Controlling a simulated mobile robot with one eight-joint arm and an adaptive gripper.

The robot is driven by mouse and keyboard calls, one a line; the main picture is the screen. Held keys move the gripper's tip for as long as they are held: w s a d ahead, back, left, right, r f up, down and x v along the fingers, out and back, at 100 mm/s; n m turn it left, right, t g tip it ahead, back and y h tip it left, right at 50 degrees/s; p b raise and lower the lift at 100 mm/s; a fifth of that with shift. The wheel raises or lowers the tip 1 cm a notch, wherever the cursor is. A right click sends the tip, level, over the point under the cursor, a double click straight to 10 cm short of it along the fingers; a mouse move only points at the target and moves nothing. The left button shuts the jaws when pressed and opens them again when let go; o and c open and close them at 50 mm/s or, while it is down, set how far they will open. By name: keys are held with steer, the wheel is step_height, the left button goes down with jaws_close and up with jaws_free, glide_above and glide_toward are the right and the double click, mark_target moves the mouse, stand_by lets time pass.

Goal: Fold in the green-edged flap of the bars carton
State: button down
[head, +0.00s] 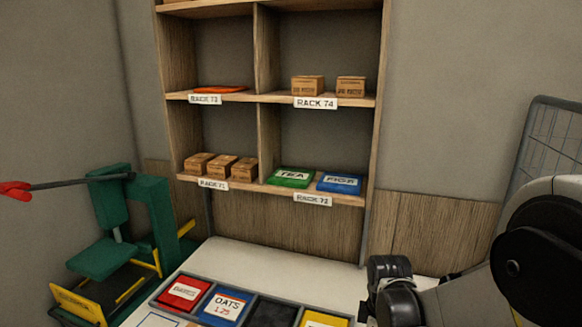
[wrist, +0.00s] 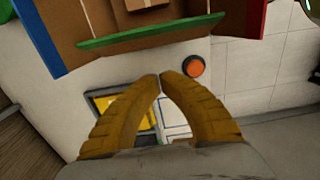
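The open brown carton (wrist: 115,18) is at the top of the wrist view, cut off by the frame edge. Its green-edged flap (wrist: 150,28) sticks out toward my gripper. A blue-edged flap (wrist: 38,38) spreads at the left, and a red edge shows at the upper right. A small brown box (wrist: 145,4) sits inside. My gripper (wrist: 160,77) has its two yellow fingers brought together at the tips, with nothing between them. The tips are below the green edge in the picture and look apart from it. The carton is not in the head view.
An orange-red round button (wrist: 194,66) is on the white surface near the fingertips. The head view shows a wooden rack (head: 262,140) with small boxes, a green machine (head: 125,240) at left, and a tray of colored cards (head: 165,302) on the white table.

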steer(key=shift+d, duration=0.15)
steer(key=s+d+r, duration=0.1)
steer(key=s+d, duration=0.1)
steer(key=d, duration=0.5)
steer(key=shift+s+d, duration=0.3)
steer(key=shift+d, duration=0.1)
stand_by(0.6)
stand_by(0.3)
step_height(320, 180, up, 5)
steer(key=p, duration=0.3)
steer(key=shift+f, duration=0.1)
stand_by(1.3)
